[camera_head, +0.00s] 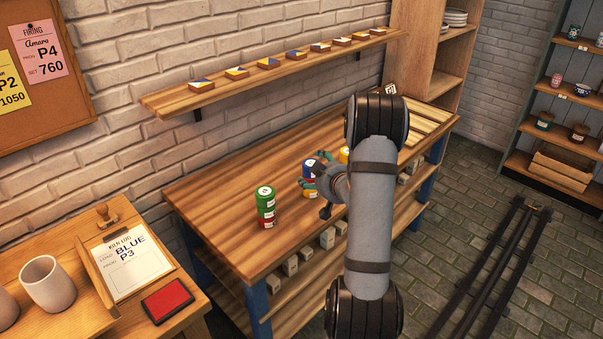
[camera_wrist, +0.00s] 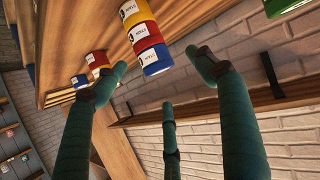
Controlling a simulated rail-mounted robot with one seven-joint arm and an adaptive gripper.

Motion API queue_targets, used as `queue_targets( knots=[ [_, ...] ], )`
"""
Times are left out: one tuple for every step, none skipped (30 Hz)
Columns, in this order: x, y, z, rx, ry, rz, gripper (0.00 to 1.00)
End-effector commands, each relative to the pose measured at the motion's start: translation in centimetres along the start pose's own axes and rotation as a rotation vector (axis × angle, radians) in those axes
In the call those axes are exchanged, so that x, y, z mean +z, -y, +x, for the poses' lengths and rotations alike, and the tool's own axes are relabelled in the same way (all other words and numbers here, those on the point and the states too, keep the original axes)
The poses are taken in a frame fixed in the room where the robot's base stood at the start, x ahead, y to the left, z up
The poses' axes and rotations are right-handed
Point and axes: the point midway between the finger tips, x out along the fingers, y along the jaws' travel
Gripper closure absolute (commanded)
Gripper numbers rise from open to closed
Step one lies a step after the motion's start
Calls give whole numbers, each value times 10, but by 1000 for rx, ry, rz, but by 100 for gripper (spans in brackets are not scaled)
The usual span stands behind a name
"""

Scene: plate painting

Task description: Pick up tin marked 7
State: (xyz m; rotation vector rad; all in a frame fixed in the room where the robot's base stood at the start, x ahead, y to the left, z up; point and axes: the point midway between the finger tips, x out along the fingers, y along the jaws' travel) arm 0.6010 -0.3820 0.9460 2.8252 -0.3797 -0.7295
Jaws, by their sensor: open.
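A stack of blue, red and yellow tins (camera_head: 309,180) stands near the middle of the workbench. It shows large in the wrist view (camera_wrist: 146,36), beyond my fingers. A green tin (camera_head: 265,193) tops a stack to its left, with a red one beneath; green also shows at the wrist view's top right (camera_wrist: 288,4). A yellow tin (camera_head: 344,154) is partly hidden behind my arm. I cannot tell which tin is marked 7. My gripper (camera_head: 322,188) is open beside the middle stack; its green fingers are spread and empty in the wrist view (camera_wrist: 165,95).
The workbench (camera_head: 225,205) has clear wood around the green-topped stack. A wall shelf (camera_head: 232,88) with small painted tiles runs above it. White blocks (camera_head: 290,264) stand on its lower shelf. A desk with a kiln log (camera_head: 131,259) reading BLUE P3 is at front left.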

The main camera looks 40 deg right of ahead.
Motion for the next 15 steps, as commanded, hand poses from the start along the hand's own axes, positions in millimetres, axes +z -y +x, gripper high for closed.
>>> queue_targets(
  knots=[
    [0, 0, 8, -2, 2, 0, 30],
    [-1, 0, 13, -2, 1, 0, 30],
    [0, 0, 18, -2, 2, 0, 30],
    [-1, 0, 21, -2, 1, 0, 30],
    [0, 0, 24, -2, 2, 0, 30],
    [0, 0, 27, -1, 1, 0, 30],
    [0, 0, 29, -1, 1, 0, 30],
    [0, 0, 30, -1, 1, 0, 30],
    [-1, 0, 33, -1, 2, 1, 30],
    [-1, -1, 35, -1, 2, 1, 30],
    [-2, -1, 38, -1, 1, 1, 30],
    [-2, -2, 42, -2, 2, 1, 30],
    [-2, -2, 46, -2, 2, 1, 30],
    [-3, -3, 51, -2, 2, 0, 30],
    [-3, -4, 57, -3, 1, 0, 30]
  ],
)
